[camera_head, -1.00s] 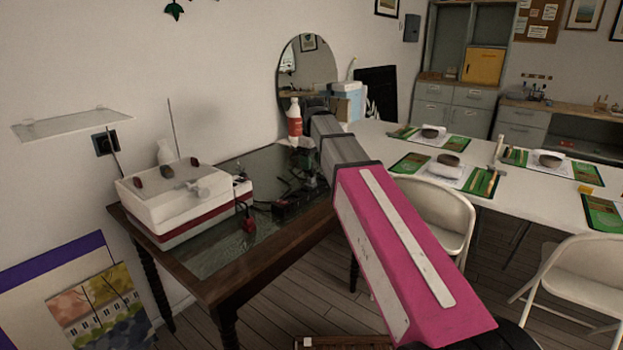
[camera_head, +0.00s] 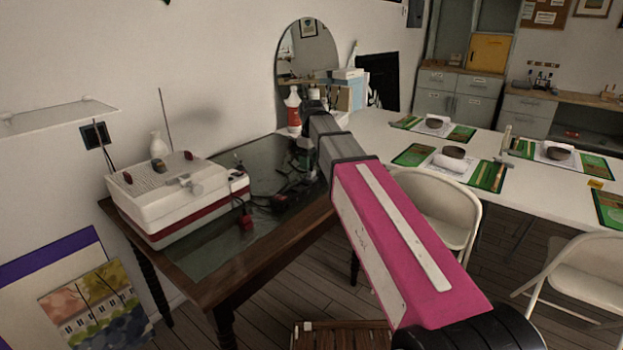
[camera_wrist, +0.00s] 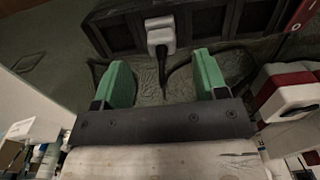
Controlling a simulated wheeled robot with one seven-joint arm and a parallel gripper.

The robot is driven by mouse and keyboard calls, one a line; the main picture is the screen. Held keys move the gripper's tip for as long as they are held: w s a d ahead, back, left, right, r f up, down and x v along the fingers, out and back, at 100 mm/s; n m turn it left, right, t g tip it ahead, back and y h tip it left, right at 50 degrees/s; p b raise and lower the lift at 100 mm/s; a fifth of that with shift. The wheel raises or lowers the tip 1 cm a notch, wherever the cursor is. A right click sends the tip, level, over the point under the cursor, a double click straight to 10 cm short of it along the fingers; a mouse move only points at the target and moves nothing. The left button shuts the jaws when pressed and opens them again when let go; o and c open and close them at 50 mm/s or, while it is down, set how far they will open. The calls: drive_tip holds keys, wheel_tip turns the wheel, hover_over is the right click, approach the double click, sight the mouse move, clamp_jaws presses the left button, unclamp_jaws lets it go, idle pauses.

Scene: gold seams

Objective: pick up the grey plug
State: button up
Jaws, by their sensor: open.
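The grey plug (camera_wrist: 160,36) is pale grey and sits at a dark socket strip (camera_wrist: 112,31) in the wrist view. A dark cord runs from it toward my gripper. My gripper (camera_wrist: 161,62) has two green fingers spread wide apart, with nothing held between them. The plug is beyond the fingertips, roughly centred between them. In the head view the dark strip (camera_head: 290,198) lies on the table's glass top, partly behind my arm. I cannot make out the grey plug there.
The dark wooden table (camera_head: 232,286) carries a white and red appliance (camera_head: 165,205) at the left, a red plug (camera_head: 245,222) and a red-and-white bottle (camera_head: 293,112) at the back. A white chair (camera_head: 440,205) and a slatted wooden stool (camera_head: 340,335) stand nearby.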

sight(312, 170)
drive_tip(key=shift+s+d+f, duration=0.1)
drive_tip(key=shift+f, duration=1.05)
drive_tip(key=shift+s+f, duration=0.1)
drive_tip(key=shift+f, duration=1.05)
clamp_jaws()
drive_tip(key=shift+r, duration=0.1)
drive_tip(key=shift+r, duration=0.5)
drive_tip(key=r, duration=0.3)
drive_tip(key=shift+s+a+r, duration=0.3)
drive_tip(key=shift+s, duration=0.1)
drive_tip(key=s+a+r, duration=0.7)
drive_tip(key=s+r, duration=0.1)
drive_tip(key=r, duration=0.3)
drive_tip(key=shift+r, duration=0.15)
